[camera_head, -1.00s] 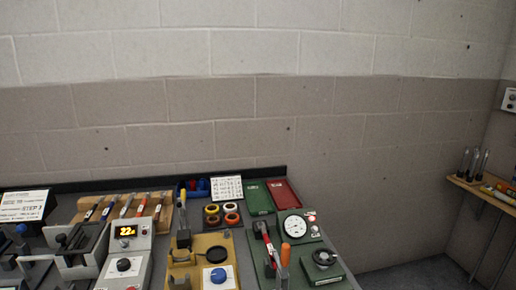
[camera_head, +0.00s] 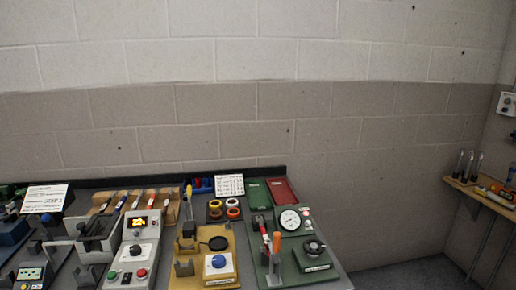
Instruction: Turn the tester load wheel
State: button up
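The tester is a green unit (camera_head: 290,262) at the right end of the bench. It carries a round white dial gauge (camera_head: 290,220) at the back. The black load wheel (camera_head: 313,247) sits on its right front part, above a small white label. An orange handle (camera_head: 276,242) stands upright at its left, beside a red-handled lever (camera_head: 265,228). Nothing touches the wheel in this view. My gripper is not in view.
Further left is a grey unit with a lit display (camera_head: 139,222). Green and red trays (camera_head: 281,191) lie behind the tester. A wooden shelf (camera_head: 482,192) with tools is on the right wall.

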aim_at(314, 247)
jog(key=i+z, duration=0.1)
jog(key=i+l+u, duration=0.45)
jog(key=i+l, duration=0.15)
jog(key=i, duration=0.1)
